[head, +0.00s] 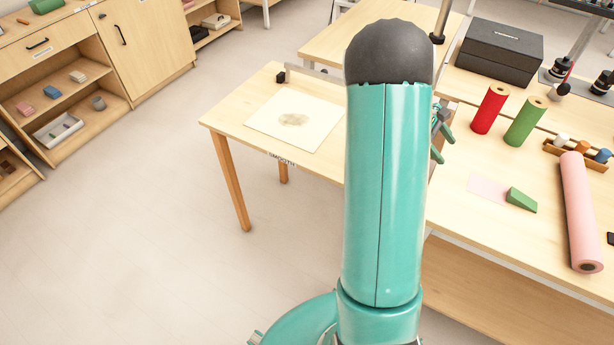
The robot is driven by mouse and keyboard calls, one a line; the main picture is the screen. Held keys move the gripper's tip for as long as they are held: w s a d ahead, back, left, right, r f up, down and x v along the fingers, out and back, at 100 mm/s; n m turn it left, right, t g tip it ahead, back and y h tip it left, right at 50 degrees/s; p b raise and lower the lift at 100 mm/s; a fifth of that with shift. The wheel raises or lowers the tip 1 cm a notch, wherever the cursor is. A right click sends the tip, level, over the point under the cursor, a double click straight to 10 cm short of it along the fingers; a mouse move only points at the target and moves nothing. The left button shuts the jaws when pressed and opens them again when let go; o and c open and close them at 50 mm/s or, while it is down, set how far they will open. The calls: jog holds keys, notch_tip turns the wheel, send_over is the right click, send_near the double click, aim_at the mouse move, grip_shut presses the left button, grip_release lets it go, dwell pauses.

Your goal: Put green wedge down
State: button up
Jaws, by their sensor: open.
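The green wedge (521,201) rests on the light wooden table at the right, at the edge of a flat pale pink sheet (486,188). My gripper (445,144) shows only in part behind my teal arm. Its green fingers stick out to the right of the arm, apart from each other and empty. The gripper is to the upper left of the wedge in the picture, clear of it. The rest of the gripper is hidden by the arm.
Red (489,110) and green (525,121) cylinders stand behind the wedge. A long pink roll (580,213) lies to its right. A rack of small coloured pieces (576,153) and a black box (499,52) are farther back. The left table (222,121) holds a pale sheet (295,119).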

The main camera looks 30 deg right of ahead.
jog(key=w+a+r+m+t+y, duration=0.15)
jog(key=a+r, duration=0.25)
jog(key=a, duration=0.4)
jog(key=w+a+r+t, duration=0.2)
jog(key=a+r+t, duration=0.15)
jog(key=a, duration=0.45)
jog(key=w+a+r+m+t+y, duration=0.15)
jog(key=a+r, duration=0.25)
jog(key=a, duration=0.4)
jog(key=s+a+r+t+y, duration=0.1)
jog(key=s+a+t, duration=0.1)
jog(key=a, duration=0.5)
jog(key=s+a+r+t+y, duration=0.1)
jog(key=s+a+r+t, duration=0.1)
jog(key=a, duration=0.6)
jog(key=s+a+r+t, duration=0.2)
jog(key=s+a, duration=0.1)
jog(key=a, duration=0.4)
jog(key=shift+s+a+r+m+y, duration=0.25)
jog(key=shift+s+a+m+y, duration=0.05)
jog(key=shift+s+a+y, duration=0.1)
jog(key=shift+t, duration=0.25)
jog(key=c, duration=0.5)
jog(key=shift+a, duration=0.15)
